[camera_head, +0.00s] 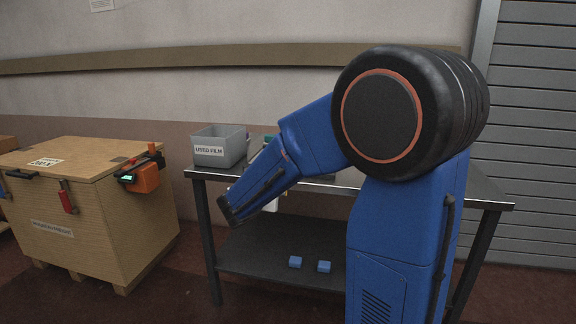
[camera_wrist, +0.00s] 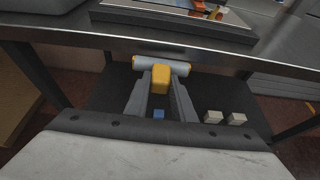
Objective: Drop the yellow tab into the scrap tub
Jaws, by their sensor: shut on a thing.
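The yellow tab (camera_wrist: 160,80) is between the fingers of my gripper (camera_wrist: 160,92) in the wrist view, and the gripper is shut on it. A pale grey cylinder (camera_wrist: 143,63) lies crosswise right at the tab; I cannot tell whether they are joined. The tab is in front of the table's near edge, above the lower shelf.
The metal table (camera_head: 488,190) has a dark lower shelf (camera_head: 270,245) with small blue blocks (camera_head: 295,262). A dark tray (camera_wrist: 120,14) with orange and white items lies on the tabletop. A wooden crate (camera_head: 95,200) with an orange device (camera_head: 145,178) stands left, with a floor gap between.

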